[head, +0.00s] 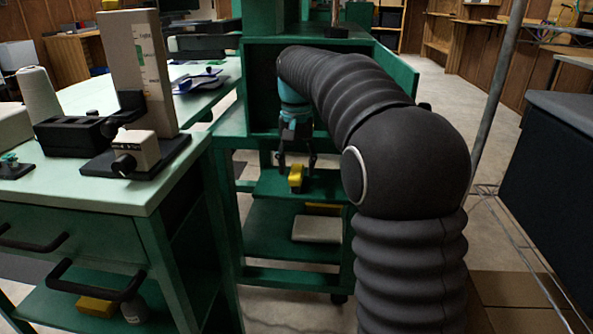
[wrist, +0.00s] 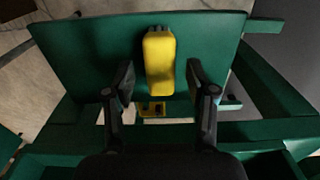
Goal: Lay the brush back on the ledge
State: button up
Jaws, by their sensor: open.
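The brush (head: 296,178) is a yellow block; its dark end shows in the wrist view (wrist: 159,62). It appears to rest on the green ledge (head: 325,186), which also shows in the wrist view (wrist: 95,55). My gripper (head: 297,160) is open just above the brush. In the wrist view my gripper (wrist: 160,80) has one finger on each side of the brush, with a gap on both sides. I cannot tell how high the fingertips are above the ledge.
Below the ledge, a lower green shelf holds a pale flat item (head: 316,229) and another yellow object (head: 322,208). A green workbench (head: 85,192) with equipment stands at left. A metal pole (head: 498,90) and a dark cabinet (head: 550,160) stand at right.

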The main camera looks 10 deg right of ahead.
aim_at(296, 170)
notch_tip(296, 170, up, 9)
jog(key=p, duration=0.2)
jog(key=s+r+t, duration=0.1)
jog(key=s, duration=0.7)
jog(key=s+f+n+t, duration=0.1)
jog(key=s+f, duration=0.3)
jog(key=s, duration=0.3)
jog(key=s+d+f+n+t, duration=0.1)
jog(key=s+f+t, duration=0.1)
jog(key=s+f, duration=0.3)
jog(key=s+d+f+n+t, duration=0.1)
jog(key=s+f, duration=0.4)
jog(key=s, duration=0.6)
jog(key=shift+d+n+t, duration=0.2)
jog(key=shift+n+t, duration=0.1)
